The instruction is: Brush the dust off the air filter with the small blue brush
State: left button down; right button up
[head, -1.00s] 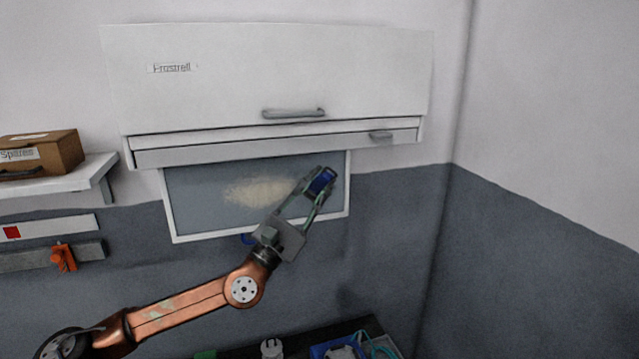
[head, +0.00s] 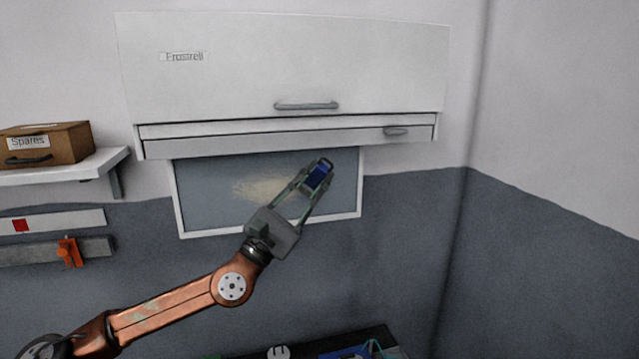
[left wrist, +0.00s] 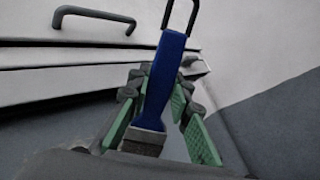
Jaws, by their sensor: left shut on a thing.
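The air filter (head: 215,212) is a grey panel in a white frame on the wall, under the white cabinet. A pale beige dust patch (head: 258,189) lies on its middle. My left gripper (head: 312,182) is in front of the filter's right half and is shut on the small blue brush (head: 318,176). In the left wrist view the blue brush (left wrist: 163,80) sits between the green finger pads, with its dark loop pointing up and its grey head near the palm. Whether the bristles touch the filter cannot be told. My right gripper is out of view.
The white cabinet (head: 240,70) with a grey handle and a lower drawer hangs just above the filter. A shelf (head: 70,170) with a Spares box (head: 48,145) is at left. An orange clamp (head: 69,252) hangs below. A dark table (head: 375,338) with a blue tray shows at the bottom.

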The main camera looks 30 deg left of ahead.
pick_arm(q)
jog(key=shift+s+a+f+b, duration=0.15)
jog(key=shift+b, duration=0.35)
jog(key=shift+s+a+b, duration=0.45)
jog(key=shift+a+b, duration=0.05)
jog(key=shift+b, duration=0.05)
jog(key=shift+s+a+r, duration=0.2)
jog(key=shift+s+a, duration=0.2)
jog(key=shift+s, duration=0.1)
jog(key=shift+s+a+p, duration=0.75)
jog(key=shift+s+a, duration=0.3)
jog(key=shift+s, duration=0.25)
